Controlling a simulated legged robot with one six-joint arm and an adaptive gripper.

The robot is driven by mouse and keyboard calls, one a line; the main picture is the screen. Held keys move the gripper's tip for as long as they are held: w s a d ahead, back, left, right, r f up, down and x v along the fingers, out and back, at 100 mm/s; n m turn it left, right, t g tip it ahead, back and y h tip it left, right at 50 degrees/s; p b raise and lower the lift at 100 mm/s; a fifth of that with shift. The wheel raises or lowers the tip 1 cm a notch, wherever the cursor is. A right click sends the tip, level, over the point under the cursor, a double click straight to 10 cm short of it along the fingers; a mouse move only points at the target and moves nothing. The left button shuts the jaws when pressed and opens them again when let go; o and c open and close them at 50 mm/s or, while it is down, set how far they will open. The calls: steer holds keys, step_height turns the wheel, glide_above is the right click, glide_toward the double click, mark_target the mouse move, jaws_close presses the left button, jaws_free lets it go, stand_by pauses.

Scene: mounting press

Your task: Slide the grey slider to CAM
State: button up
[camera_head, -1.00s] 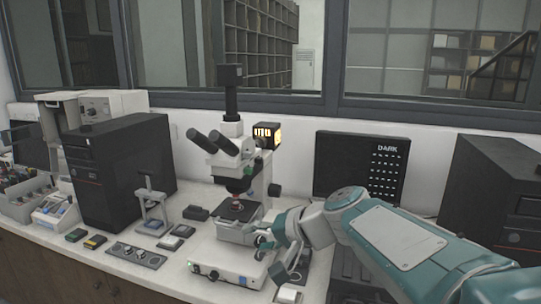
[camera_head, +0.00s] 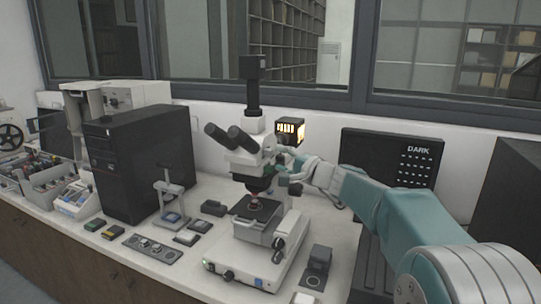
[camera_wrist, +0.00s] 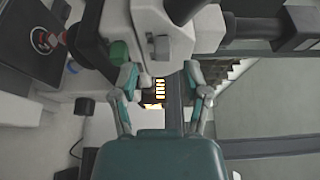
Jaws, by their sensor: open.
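The microscope (camera_head: 243,160) stands on the bench, its white head also filling the top of the wrist view (camera_wrist: 180,20). A small grey block on the head's side (camera_wrist: 160,46) looks like the grey slider; no CAM label is readable. In the head view my gripper hides that side, so the slider cannot be made out there. My gripper (camera_wrist: 160,76) is open, its two fingers spread on either side of the grey block's line, with nothing between them. In the head view my gripper (camera_head: 282,160) is at the right side of the microscope head, below the lamp.
The glowing lamp housing (camera_head: 290,130) sits behind the head. A green knob (camera_wrist: 118,52) is beside the left finger. A dark monitor reading DARK (camera_head: 410,158) stands behind my arm, with a black computer (camera_head: 140,160) at left. Small items lie on the bench front.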

mark_target(272, 155)
steer(key=x, duration=0.3)
steer(key=shift+w+d, duration=0.15)
steer(key=shift+w, duration=0.15)
steer(key=shift+w+a, duration=0.2)
steer(key=shift+a, duration=0.15)
steer(key=shift+a, duration=0.1)
steer(key=shift+a, duration=0.1)
steer(key=c, duration=0.8)
jaws_close()
